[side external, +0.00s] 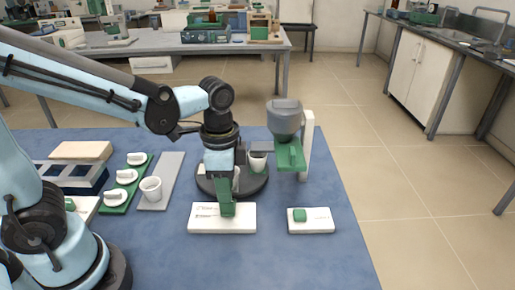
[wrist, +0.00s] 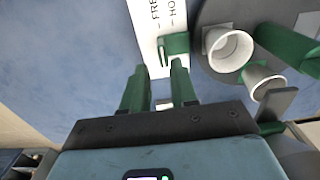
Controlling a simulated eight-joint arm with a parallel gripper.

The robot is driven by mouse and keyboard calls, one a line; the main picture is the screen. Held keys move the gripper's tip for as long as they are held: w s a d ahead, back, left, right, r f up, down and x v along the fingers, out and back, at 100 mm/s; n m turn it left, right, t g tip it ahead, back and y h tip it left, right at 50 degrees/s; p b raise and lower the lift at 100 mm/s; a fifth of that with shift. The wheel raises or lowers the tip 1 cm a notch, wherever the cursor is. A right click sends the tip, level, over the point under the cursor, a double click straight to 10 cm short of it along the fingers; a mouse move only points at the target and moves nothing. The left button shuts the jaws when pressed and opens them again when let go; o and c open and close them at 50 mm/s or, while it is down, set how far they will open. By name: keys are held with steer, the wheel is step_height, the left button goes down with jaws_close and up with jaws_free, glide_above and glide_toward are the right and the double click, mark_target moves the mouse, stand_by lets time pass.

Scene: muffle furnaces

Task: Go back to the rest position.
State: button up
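My gripper (side external: 228,211) points down over the white panel (side external: 240,224) in the side view; contact with it cannot be told. In the wrist view my gripper's two green fingers (wrist: 160,68) stand apart with nothing held between them. The panel (wrist: 151,40) carries printed words, partly cut off, and a green knob (wrist: 174,44), which lies just beyond the fingertips. In the side view my fingers hide that knob.
Behind my gripper is a dark round platform (side external: 258,187) with white cups. A grey and green dispenser (side external: 285,121) stands to the right, with a green-buttoned white box (side external: 322,221) in front. The front mat is clear.

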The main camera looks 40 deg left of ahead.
steer(key=shift+r, duration=0.2)
steer(key=shift+a+r+n, duration=0.2)
steer(key=shift+a+n, duration=0.05)
steer(key=shift+n, duration=0.05)
steer(key=a+r+n+t, duration=0.4)
steer(key=a+n+t, duration=0.1)
steer(key=n+t, duration=0.2)
steer(key=shift+s+a+r+n, duration=0.2)
steer(key=shift+s+n, duration=0.1)
steer(key=shift+n, duration=0.4)
